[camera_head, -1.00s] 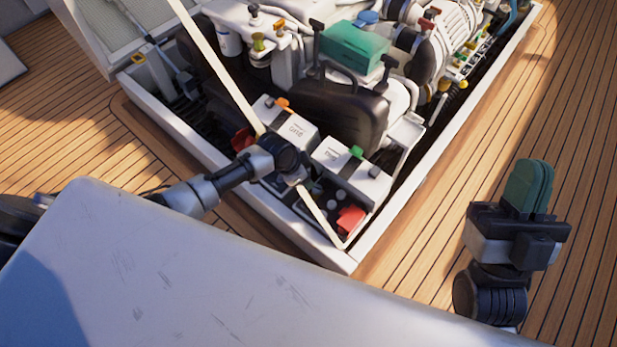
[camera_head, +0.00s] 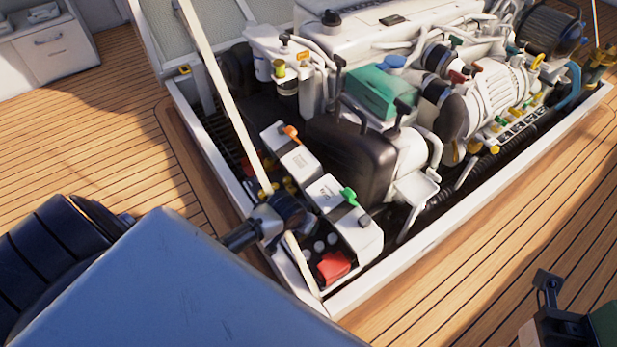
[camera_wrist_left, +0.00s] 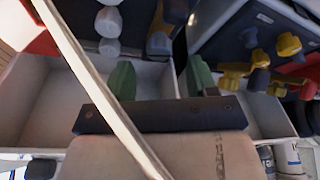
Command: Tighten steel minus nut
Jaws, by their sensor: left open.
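My left gripper shows in the left wrist view (camera_wrist_left: 160,78) with its two green fingers apart and nothing between them. In the head view its wrist is at the near corner of the engine hatch (camera_head: 451,239), beside the white strut; its fingers are hidden there. Two batteries, one with an orange clip (camera_head: 291,132) and one with a green clip (camera_head: 349,196), stand in the hatch. I cannot make out which fitting is the steel minus nut. Yellow and grey-blue knobs (camera_wrist_left: 289,44) show in the wrist view. My right gripper (camera_head: 588,325) is cut off at the bottom right corner.
A white strut (camera_head: 222,85) slants across the hatch and across the wrist view. A red cover (camera_head: 333,267) lies at the near corner. The engine with its green box (camera_head: 385,90) fills the middle.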

